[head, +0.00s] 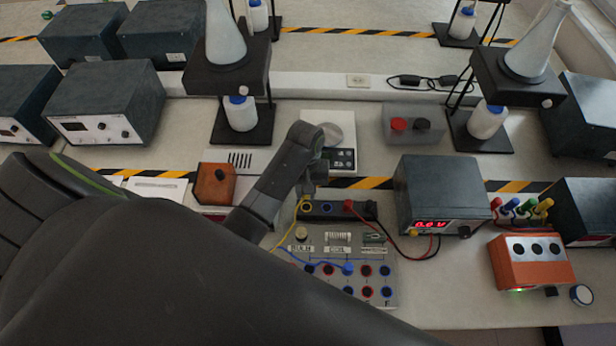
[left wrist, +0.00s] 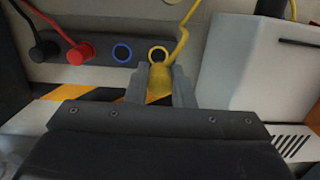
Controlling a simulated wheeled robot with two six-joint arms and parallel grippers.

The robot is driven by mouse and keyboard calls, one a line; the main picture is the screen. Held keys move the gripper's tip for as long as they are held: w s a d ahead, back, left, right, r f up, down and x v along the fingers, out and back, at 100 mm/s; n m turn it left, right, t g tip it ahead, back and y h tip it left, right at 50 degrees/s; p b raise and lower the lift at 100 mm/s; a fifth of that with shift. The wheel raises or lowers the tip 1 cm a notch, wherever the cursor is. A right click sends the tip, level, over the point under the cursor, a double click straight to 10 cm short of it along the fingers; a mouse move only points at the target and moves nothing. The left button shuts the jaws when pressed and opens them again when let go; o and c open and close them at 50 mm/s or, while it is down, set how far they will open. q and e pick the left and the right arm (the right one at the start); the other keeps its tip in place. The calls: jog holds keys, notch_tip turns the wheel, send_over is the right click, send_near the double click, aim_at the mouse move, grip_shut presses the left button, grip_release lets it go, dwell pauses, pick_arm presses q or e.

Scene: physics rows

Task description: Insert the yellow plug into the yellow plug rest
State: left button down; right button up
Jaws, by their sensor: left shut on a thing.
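The yellow plug (left wrist: 159,84) is between the fingers of my left gripper (left wrist: 160,88), which is shut on it. In the head view my left gripper (head: 308,188) is over the left end of the dark plug strip (head: 341,212), and the plug is mostly hidden. The yellow-ringed hole, the yellow plug rest (left wrist: 158,54), shows dark and empty just beyond the plug in the left wrist view. I cannot tell the plug's height above the strip. The yellow cable (left wrist: 182,38) runs up from the plug. My right gripper is not in view.
On the strip, a blue-ringed hole (left wrist: 122,53) is empty beside a red plug (left wrist: 80,54) and a black plug (left wrist: 44,50). A grey socket board (head: 330,250) lies in front. A power supply (head: 440,195) stands to the right, a scale (head: 342,160) behind.

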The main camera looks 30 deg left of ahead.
aim_at(306, 200)
pick_arm(q)
jog(key=shift+f, duration=0.55)
jog(key=f, duration=0.2)
jog(key=shift+w+f, duration=0.2)
jog(key=shift+f, duration=0.1)
jog(key=shift+f+b, duration=0.3)
jog(key=shift+f, duration=0.2)
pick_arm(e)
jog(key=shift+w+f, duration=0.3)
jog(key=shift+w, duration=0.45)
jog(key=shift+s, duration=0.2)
pick_arm(q)
jog(key=shift+p, duration=0.3)
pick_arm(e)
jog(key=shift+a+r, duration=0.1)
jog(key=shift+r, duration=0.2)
pick_arm(q)
jog(key=shift+f, duration=0.55)
jog(key=shift+f, duration=0.65)
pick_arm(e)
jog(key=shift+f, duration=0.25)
